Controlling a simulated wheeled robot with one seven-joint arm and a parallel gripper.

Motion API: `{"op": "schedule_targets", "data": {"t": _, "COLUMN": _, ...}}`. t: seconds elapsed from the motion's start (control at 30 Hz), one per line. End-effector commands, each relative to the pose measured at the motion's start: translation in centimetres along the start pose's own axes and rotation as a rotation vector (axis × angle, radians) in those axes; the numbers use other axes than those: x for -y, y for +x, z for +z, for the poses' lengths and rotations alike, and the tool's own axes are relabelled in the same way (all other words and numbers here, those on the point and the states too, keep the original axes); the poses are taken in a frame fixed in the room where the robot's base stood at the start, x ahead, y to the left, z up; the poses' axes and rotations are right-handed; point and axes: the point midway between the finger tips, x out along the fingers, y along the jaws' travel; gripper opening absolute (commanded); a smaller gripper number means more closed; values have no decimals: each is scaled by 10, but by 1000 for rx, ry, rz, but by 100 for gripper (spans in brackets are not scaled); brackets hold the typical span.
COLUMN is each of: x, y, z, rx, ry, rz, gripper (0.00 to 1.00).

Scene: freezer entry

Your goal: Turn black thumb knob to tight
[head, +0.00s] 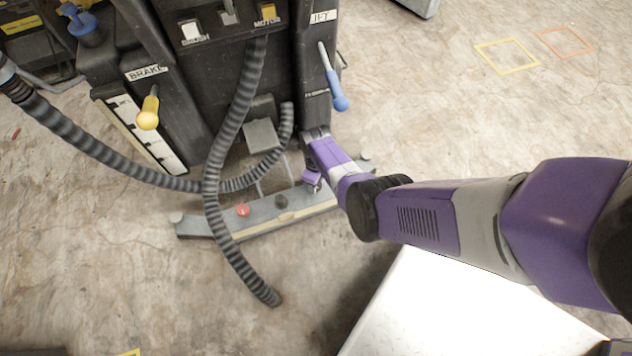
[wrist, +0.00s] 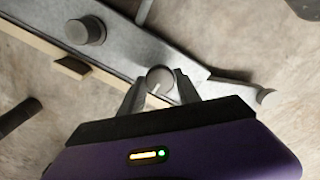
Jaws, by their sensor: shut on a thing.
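A dark round thumb knob with a white line on its face (wrist: 159,80) sits on the grey squeegee bar (wrist: 190,62) in the wrist view. My gripper (wrist: 157,85) is shut on this knob, one finger on each side. The white line points to the lower left; no tight mark is readable. In the head view, my gripper (head: 314,181) is low over the right part of the bar and hides the held knob. A second dark knob (head: 281,202) stands to its left; a similar one shows in the wrist view (wrist: 85,30).
A red knob (head: 243,210) sits farther left on the bar. The black machine (head: 190,100) rises behind, with a blue-handled lever (head: 337,92) and a yellow-handled brake lever (head: 149,112). A ribbed hose (head: 211,180) crosses the bar left of my gripper. Floor to the right is open.

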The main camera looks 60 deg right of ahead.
Motion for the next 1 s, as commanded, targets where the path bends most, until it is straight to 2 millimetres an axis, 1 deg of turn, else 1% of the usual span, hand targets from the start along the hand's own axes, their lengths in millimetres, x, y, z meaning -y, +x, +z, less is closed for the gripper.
{"op": "schedule_targets", "data": {"t": 0.13, "x": 0, "y": 0, "z": -1, "rx": -2, "ry": 2, "rz": 1, "gripper": 0}}
{"op": "schedule_targets", "data": {"t": 0.17, "x": 0, "y": 0, "z": -1, "rx": -2, "ry": 2, "rz": 2, "gripper": 45}}
{"op": "schedule_targets", "data": {"t": 0.23, "x": 0, "y": 0, "z": -1, "rx": -2, "ry": 2, "rz": 1, "gripper": 59}}
{"op": "schedule_targets", "data": {"t": 0.27, "x": 0, "y": 0, "z": -1, "rx": -1, "ry": 1, "rz": 1, "gripper": 61}}
{"op": "schedule_targets", "data": {"t": 0.53, "x": 0, "y": 0, "z": 0, "rx": 0, "ry": 0, "rz": 1, "gripper": 61}}
{"op": "schedule_targets", "data": {"t": 0.63, "x": 0, "y": -5, "z": 0, "rx": 0, "ry": 0, "rz": 0, "gripper": 61}}
{"op": "schedule_targets", "data": {"t": 0.77, "x": 0, "y": -20, "z": 0, "rx": 0, "ry": 0, "rz": 0, "gripper": 61}}
{"op": "schedule_targets", "data": {"t": 1.0, "x": 0, "y": -57, "z": 0, "rx": 0, "ry": 0, "rz": 0, "gripper": 61}}
